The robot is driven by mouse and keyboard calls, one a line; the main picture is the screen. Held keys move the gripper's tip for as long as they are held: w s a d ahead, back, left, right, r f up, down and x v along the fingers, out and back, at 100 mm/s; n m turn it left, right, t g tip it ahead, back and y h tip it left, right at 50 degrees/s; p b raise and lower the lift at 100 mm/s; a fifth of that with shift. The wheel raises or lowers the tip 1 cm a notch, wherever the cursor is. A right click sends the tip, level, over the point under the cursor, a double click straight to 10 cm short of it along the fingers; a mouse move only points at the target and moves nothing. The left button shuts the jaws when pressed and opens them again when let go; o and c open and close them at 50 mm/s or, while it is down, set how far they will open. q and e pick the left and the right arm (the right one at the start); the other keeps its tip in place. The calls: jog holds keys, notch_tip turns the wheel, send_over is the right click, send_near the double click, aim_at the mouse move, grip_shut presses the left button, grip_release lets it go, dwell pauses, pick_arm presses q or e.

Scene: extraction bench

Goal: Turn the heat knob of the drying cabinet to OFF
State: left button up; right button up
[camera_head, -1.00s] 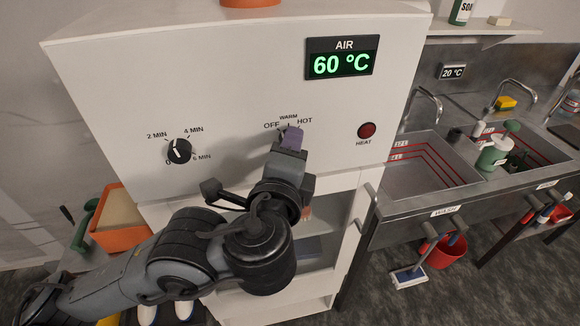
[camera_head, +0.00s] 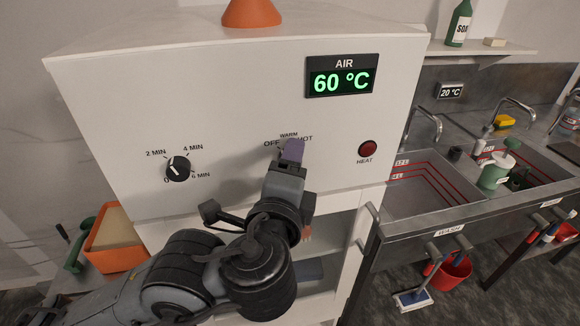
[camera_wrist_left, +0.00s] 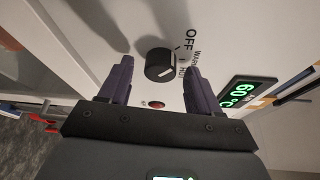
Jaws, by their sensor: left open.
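The drying cabinet (camera_head: 230,100) is white, and its display reads AIR 60 °C. Its heat knob (camera_wrist_left: 160,65) is black and round, beside the printed OFF, WARM and HOT labels. A white mark on the knob seems to lie on the side toward HOT, but its exact setting is hard to read. My left gripper (camera_head: 292,150) is in front of the knob and mostly hides it in the head view. In the left wrist view the gripper (camera_wrist_left: 157,82) is open, with one purple finger on each side of the knob and visible gaps. My right gripper is not in view.
A timer knob (camera_head: 178,169) is left of the heat knob, and a red HEAT lamp (camera_head: 367,149) is to its right. An orange cone-shaped object (camera_head: 251,13) stands on the cabinet. Sinks (camera_head: 432,185) are at the right, and an orange bin (camera_head: 115,240) is at lower left.

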pick_arm(q)
jog(key=s+a+p, duration=0.1)
jog(key=s+p, duration=0.1)
jog(key=s, duration=0.8)
jog(key=shift+s+a+r, duration=0.25)
jog(key=shift+s+r, duration=0.1)
jog(key=shift+r, duration=0.05)
jog(key=shift+f, duration=0.1)
